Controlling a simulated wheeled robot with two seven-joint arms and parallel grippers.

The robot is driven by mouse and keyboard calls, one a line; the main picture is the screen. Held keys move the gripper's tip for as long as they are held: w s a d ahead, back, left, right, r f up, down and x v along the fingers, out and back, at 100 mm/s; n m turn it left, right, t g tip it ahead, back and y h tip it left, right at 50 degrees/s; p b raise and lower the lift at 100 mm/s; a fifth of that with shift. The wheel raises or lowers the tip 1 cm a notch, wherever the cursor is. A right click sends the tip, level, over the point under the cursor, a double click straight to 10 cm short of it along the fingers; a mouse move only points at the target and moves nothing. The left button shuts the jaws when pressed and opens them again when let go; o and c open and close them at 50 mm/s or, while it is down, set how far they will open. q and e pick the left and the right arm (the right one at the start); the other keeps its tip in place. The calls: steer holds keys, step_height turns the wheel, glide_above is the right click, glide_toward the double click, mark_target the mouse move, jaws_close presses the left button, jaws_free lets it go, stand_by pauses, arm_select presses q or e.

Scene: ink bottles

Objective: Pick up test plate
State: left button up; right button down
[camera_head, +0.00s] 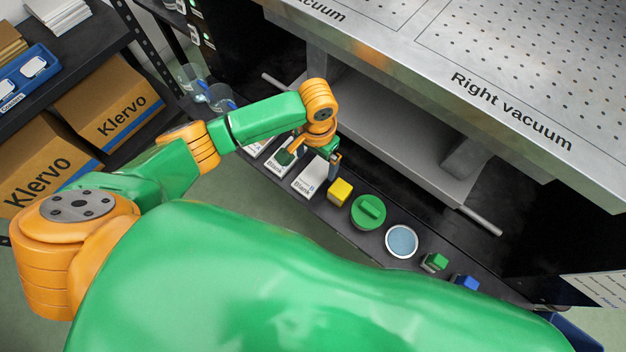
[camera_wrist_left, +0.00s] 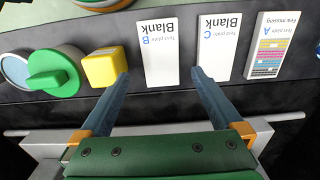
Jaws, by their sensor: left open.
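Three white test plates lie in a row on the dark shelf. In the left wrist view they are test plate B, marked Blank (camera_wrist_left: 162,50), test plate C, marked Blank (camera_wrist_left: 219,48), and test plate A with coloured rows (camera_wrist_left: 272,48). In the head view one Blank plate (camera_head: 309,181) lies just below my left gripper (camera_head: 333,160); others are partly hidden behind the arm. My left gripper is open and empty, its two fingers (camera_wrist_left: 160,72) spread on either side of plate B's near end. I cannot tell its height above the plate. My right gripper is not in view.
A yellow block (camera_head: 340,191), a round green lidded item (camera_head: 369,212), a blue-topped dish (camera_head: 401,241), and small green (camera_head: 434,262) and blue (camera_head: 466,283) blocks line the shelf. The metal vacuum table (camera_head: 400,95) overhangs behind. Cardboard boxes (camera_head: 108,103) stand on the left rack.

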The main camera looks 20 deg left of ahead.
mark_target(313, 176)
arm_select(q)
steer(key=f, duration=0.2)
steer(key=f+b, duration=0.1)
steer(key=f, duration=0.2)
steer(key=shift+s+a+f+b, duration=0.25)
steer(key=shift+s+f+b, duration=0.05)
steer(key=shift+s+b, duration=0.05)
steer(key=shift+r, duration=0.1)
steer(key=c, duration=1.4)
